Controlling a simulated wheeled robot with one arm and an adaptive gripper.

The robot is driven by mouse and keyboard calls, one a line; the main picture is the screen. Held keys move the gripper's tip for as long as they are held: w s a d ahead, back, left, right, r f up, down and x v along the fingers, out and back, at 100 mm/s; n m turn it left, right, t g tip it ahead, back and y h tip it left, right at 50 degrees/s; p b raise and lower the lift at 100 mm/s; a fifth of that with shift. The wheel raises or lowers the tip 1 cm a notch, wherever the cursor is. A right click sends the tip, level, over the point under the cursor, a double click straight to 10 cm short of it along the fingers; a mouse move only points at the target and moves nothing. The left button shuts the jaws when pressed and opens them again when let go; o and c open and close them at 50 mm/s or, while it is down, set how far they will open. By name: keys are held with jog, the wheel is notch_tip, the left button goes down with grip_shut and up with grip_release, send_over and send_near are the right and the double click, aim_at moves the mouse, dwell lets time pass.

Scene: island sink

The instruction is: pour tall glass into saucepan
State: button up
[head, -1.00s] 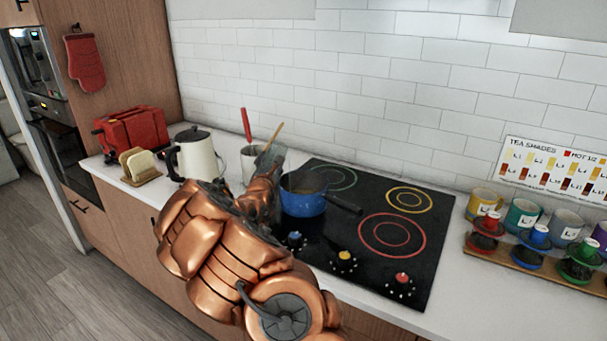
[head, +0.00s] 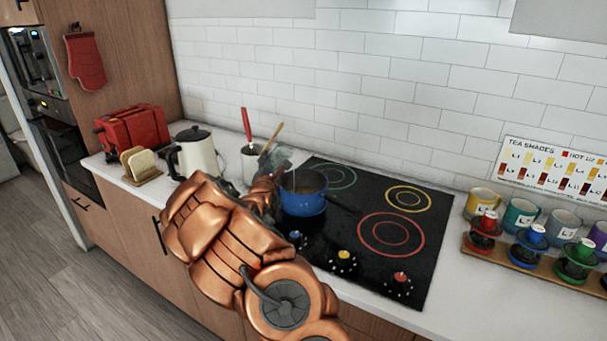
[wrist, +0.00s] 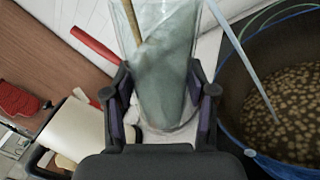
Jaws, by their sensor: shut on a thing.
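My gripper (wrist: 162,96) is shut on the tall glass (wrist: 165,60), with a finger on each side of it. The glass is clear and greyish. In the head view the glass (head: 279,158) is tilted toward the blue saucepan (head: 303,201), at the pan's left rim. The saucepan stands on the hob with its dark handle to the right. In the wrist view a thin pale stream runs down into the saucepan (wrist: 222,95), which holds brownish liquid with many pale bubbles or lumps. The glass's mouth is cut off at the top of the wrist view.
A utensil pot (head: 250,165) with a red-handled tool and a wooden one stands just behind the glass. A cream kettle (head: 196,155), bread rack (head: 142,163) and red toaster (head: 131,131) are left. The hob's right side (head: 425,260) is clear. Mugs (head: 481,203) stand far right.

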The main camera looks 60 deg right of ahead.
jog(key=shift+r+m, duration=0.35)
jog(key=shift+m, duration=0.15)
jog(key=shift+w+a+f+m+h+p, duration=0.1)
jog(key=shift+w+f+m+h+p, duration=0.15)
jog(key=shift+m, duration=0.65)
dwell(0.5)
jog(key=shift+r+m, duration=0.55)
jog(key=shift+m, duration=0.45)
jog(key=shift+f+m+g+h+b, duration=0.2)
jog(key=shift+m+g+h+b, duration=0.1)
jog(key=shift+m+b, duration=0.7)
dwell(0.5)
jog(key=shift+s+d+f+m+b, duration=0.1)
jog(key=shift+s+d+m+b, duration=0.1)
jog(key=shift+s+m+b, duration=0.25)
jog(key=shift+s+d+f+m+b, duration=0.1)
jog(key=shift+s+d+m+b, duration=0.05)
jog(key=shift+s+m+b, duration=0.3)
dwell(0.4)
jog(key=shift+r+m+g+b, duration=0.3)
jog(key=shift+r+m, duration=0.25)
jog(key=shift+m, duration=0.45)
